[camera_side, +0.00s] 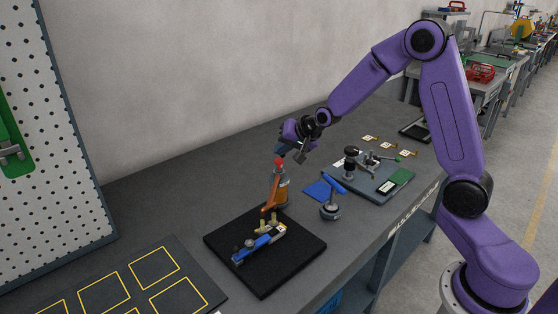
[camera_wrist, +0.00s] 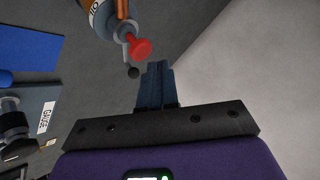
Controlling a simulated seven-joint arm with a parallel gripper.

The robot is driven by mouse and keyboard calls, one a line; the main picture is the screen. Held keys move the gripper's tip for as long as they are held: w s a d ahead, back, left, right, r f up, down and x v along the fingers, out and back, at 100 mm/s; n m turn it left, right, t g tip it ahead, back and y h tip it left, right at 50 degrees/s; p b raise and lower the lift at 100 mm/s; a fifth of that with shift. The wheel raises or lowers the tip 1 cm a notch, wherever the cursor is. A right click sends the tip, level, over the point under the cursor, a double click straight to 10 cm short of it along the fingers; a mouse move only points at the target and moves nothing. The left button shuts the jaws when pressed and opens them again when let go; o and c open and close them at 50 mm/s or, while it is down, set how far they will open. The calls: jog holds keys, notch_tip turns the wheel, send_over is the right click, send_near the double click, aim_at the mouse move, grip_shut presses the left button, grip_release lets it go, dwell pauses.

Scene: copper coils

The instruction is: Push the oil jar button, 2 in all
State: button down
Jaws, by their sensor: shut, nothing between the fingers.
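The oil jar (camera_side: 281,192) stands upright on the bench behind the black mat, amber with a grey top. Its red button (camera_side: 280,162) sits on top. In the wrist view the jar (camera_wrist: 99,14) is partly cut off at the top edge, and its red button (camera_wrist: 140,48) shows whole. My gripper (camera_side: 280,151) is shut and empty, with its dark blue fingers just above the red button in the side view. In the wrist view the gripper's fingertips (camera_wrist: 158,64) show a little below and right of the button. I cannot tell whether they touch it.
An orange lever-like part (camera_side: 270,194) stands close to the jar. The black mat (camera_side: 296,266) holds a blue tool (camera_side: 259,243). A pegboard (camera_side: 55,215) rises at left.

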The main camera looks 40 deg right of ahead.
aim_at(282, 161)
jog(key=shift+r, duration=0.1)
jog(key=shift+r, duration=2.4)
jog(key=s+a+f+n+g+y, duration=0.1)
jog(key=s+a+n+g, duration=0.35)
jog(key=s, duration=0.65)
jog(key=s+a+n+g+y, duration=0.1)
jog(key=s+a+n, duration=0.5)
jog(key=s+a, duration=0.3)
jog(key=s+d+n+g+h, duration=0.1)
jog(key=s+n, duration=0.4)
jog(key=s, duration=0.5)
jog(key=s+d+f+n+g+h, duration=0.1)
jog(key=s+d+n, duration=0.3)
jog(key=s, duration=0.7)
jog(key=shift+d+n+g+h, duration=0.25)
jog(key=shift+n+g, duration=0.2)
jog(key=shift+g, duration=0.3)
